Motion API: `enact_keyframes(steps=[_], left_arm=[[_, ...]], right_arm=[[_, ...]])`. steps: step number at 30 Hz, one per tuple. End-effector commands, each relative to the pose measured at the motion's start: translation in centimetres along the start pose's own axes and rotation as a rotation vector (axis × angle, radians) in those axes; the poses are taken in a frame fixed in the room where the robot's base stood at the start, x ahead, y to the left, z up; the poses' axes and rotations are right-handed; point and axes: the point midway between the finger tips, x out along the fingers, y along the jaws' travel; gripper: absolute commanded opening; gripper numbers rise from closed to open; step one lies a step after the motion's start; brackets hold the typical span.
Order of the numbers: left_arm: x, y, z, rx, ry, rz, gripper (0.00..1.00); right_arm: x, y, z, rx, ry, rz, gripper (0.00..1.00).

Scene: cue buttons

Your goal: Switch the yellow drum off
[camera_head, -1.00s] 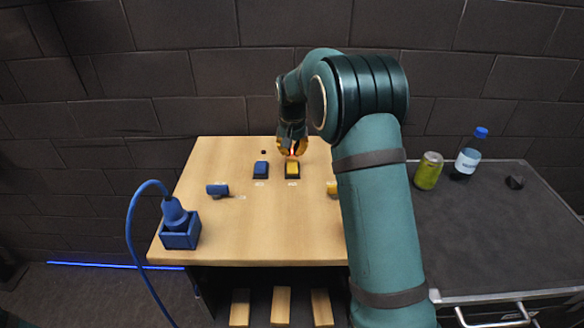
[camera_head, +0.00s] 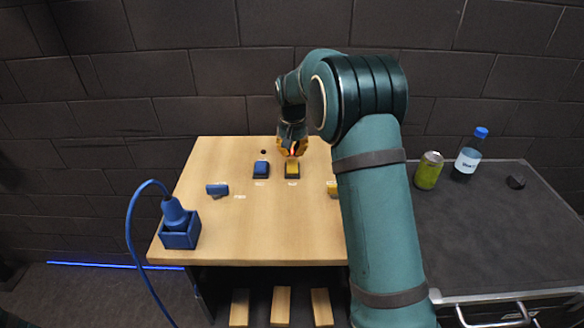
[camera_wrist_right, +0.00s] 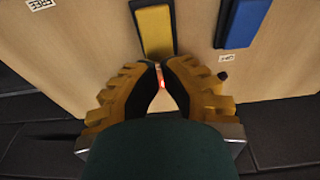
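The yellow drum (camera_head: 332,188) is a small yellow piece at the right of the wooden table, partly hidden by my right arm. A yellow rocker switch (camera_head: 292,170) on a dark base sits near the back; it also shows in the right wrist view (camera_wrist_right: 155,30). My right gripper (camera_wrist_right: 159,65) is just behind that switch, its fingertips together and close to the switch's far end. I cannot tell if they touch it. A red light (camera_wrist_right: 161,80) glows between the fingers. The gripper also shows in the head view (camera_head: 291,150). My left gripper is out of view.
A blue rocker switch (camera_head: 261,169) stands left of the yellow one, with a dark lamp (camera_head: 263,152) behind it. A blue drum (camera_head: 217,190) and a blue plug in a socket box (camera_head: 180,236) are at left. A can (camera_head: 428,170) and bottle (camera_head: 468,155) stand on the right cabinet.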

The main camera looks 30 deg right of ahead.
Motion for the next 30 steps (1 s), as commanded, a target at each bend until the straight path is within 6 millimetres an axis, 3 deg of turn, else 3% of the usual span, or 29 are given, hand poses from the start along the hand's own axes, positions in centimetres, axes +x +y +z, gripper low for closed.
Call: enact_keyframes(steps=[30], left_arm=[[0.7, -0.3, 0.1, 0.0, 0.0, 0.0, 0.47]], right_arm=[[1.4, 0.0, 0.2, 0.0, -0.001, 0.0, 0.0]])
